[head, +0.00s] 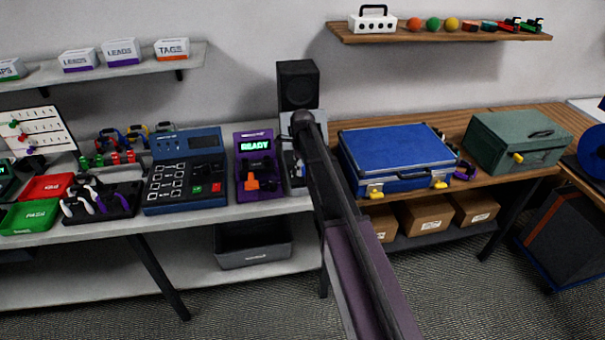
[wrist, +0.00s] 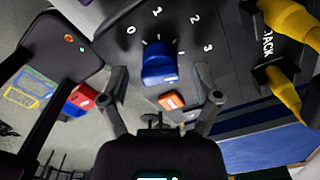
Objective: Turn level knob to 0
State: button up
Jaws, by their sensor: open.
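The blue level knob (wrist: 158,66) shows in the wrist view on a dark panel (wrist: 205,22), with the numbers 0, 1, 2 and 3 printed in an arc around it. Its front face is toward my camera, and I cannot tell which number it points to. My gripper (wrist: 161,84) is open, with one finger on each side of the knob in the picture. I cannot tell whether either finger touches it. In the head view my arm covers the knob and most of the panel.
An orange button (wrist: 172,100) sits just below the knob. Yellow plugs (wrist: 285,85) stand by the JACK label at the right. In the head view, a purple device (head: 259,188) reading READY stands left of my arm, and a blue case (head: 385,150) lies right.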

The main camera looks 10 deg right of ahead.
jog(key=shift+f, duration=0.45)
jog(key=shift+c, duration=0.2)
grip_shut()
